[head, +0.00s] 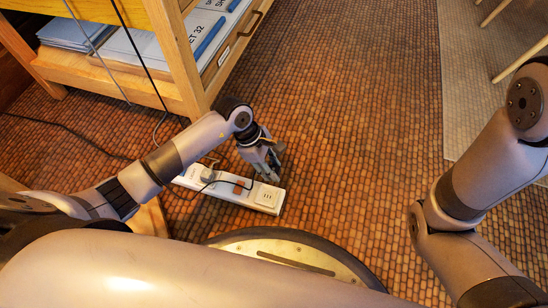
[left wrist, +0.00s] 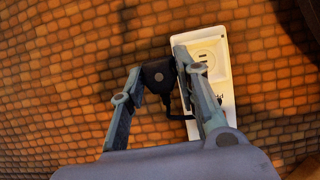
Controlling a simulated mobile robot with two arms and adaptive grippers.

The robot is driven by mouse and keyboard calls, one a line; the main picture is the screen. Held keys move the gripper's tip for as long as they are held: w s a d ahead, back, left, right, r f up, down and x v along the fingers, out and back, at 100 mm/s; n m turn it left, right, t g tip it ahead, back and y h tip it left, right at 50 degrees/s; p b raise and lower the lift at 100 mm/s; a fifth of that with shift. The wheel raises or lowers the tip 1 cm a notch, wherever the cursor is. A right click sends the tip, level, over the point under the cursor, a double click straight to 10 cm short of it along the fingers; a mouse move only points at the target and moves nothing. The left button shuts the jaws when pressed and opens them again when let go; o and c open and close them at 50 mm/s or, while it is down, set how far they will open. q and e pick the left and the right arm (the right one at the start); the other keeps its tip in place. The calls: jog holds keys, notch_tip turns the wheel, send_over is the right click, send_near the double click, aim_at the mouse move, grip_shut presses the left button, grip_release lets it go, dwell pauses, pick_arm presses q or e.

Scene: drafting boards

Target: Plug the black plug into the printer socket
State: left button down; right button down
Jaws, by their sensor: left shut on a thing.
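The black plug (left wrist: 158,75) is between the fingertips of my left gripper (left wrist: 157,66), which is shut on it. In the left wrist view the plug shows to the left of the white power strip (left wrist: 222,84), beside an outlet at the strip's end (left wrist: 205,58). In the head view my left gripper (head: 272,162) is over the right end of the strip (head: 230,194), near an outlet (head: 266,197). The plug itself is hard to make out there. The strip's label is too small to read. My right gripper is out of view.
Black cable (head: 160,90) runs down past the wooden drawer unit (head: 185,60). The patterned floor (head: 340,130) right of the strip is clear.

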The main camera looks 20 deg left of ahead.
pick_arm(q)
jog(key=shift+s+a+f+p, duration=0.15)
jog(key=shift+s+p, duration=0.4)
jog(key=shift+s, duration=0.8)
jog(key=shift+s+f+p, duration=0.1)
jog(key=shift+s+p, duration=0.4)
jog(key=shift+s, duration=0.85)
jog(key=shift+s+f, duration=0.15)
jog(key=shift+f, duration=0.2)
jog(key=shift+f+b, duration=0.6)
jog(key=shift+b, duration=0.1)
jog(key=shift+f, duration=0.7)
jog(key=c, duration=1.1)
grip_release()
